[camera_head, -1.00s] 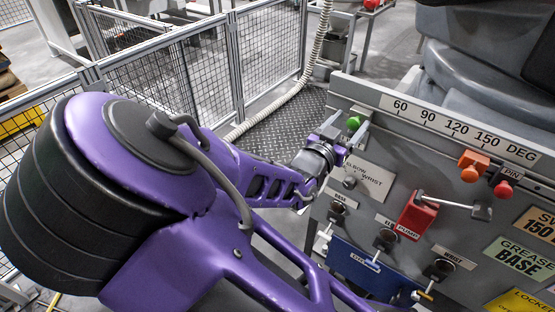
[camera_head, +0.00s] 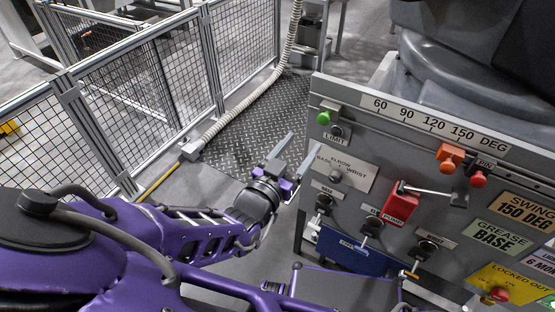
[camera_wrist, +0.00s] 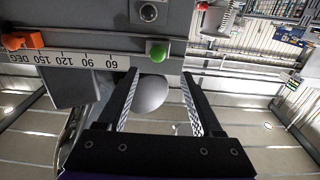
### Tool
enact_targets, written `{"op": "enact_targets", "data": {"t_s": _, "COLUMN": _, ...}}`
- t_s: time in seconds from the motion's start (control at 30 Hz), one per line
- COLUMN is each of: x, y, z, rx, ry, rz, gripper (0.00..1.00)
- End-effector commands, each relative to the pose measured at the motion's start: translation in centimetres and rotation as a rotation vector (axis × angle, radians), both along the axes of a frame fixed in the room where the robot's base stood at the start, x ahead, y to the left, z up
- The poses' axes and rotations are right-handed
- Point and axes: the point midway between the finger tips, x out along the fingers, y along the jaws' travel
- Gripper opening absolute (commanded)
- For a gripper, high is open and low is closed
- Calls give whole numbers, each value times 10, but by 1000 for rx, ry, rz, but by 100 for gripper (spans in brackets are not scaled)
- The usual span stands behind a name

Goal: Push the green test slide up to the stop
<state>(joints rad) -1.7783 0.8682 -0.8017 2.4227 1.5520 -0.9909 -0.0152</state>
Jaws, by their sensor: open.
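The green knob (camera_head: 323,117), which seems to be the test slide, sits on a small grey mount at the upper left corner of the grey panel, left of the 60 mark. It also shows in the wrist view (camera_wrist: 156,52), just beyond and between my fingertips. My gripper (camera_head: 304,141) is open and empty, below and left of the green knob, its fingers pointing up. In the wrist view my gripper (camera_wrist: 160,72) shows both fingers apart. An orange block (camera_head: 451,153) sits below the 150 end of the scale; I cannot tell whether it is the stop.
The panel carries a red pump lever (camera_head: 401,204), a red pin knob (camera_head: 478,179), several key switches and a blue plate (camera_head: 350,250). A mesh fence (camera_head: 120,90) stands to the left. Chequered floor plate (camera_head: 245,130) lies open between fence and panel.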

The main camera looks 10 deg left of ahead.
Motion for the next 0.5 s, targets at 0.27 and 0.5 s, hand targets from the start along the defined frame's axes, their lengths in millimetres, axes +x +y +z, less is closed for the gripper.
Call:
{"op": "enact_targets", "data": {"t_s": 0.27, "x": -54, "y": 20, "z": 3, "rx": 0, "ry": 3, "rz": 4, "gripper": 67}}
{"op": "enact_targets", "data": {"t_s": 0.5, "x": -66, "y": 21, "z": -9, "rx": -4, "ry": 16, "rz": -8, "gripper": 67}}
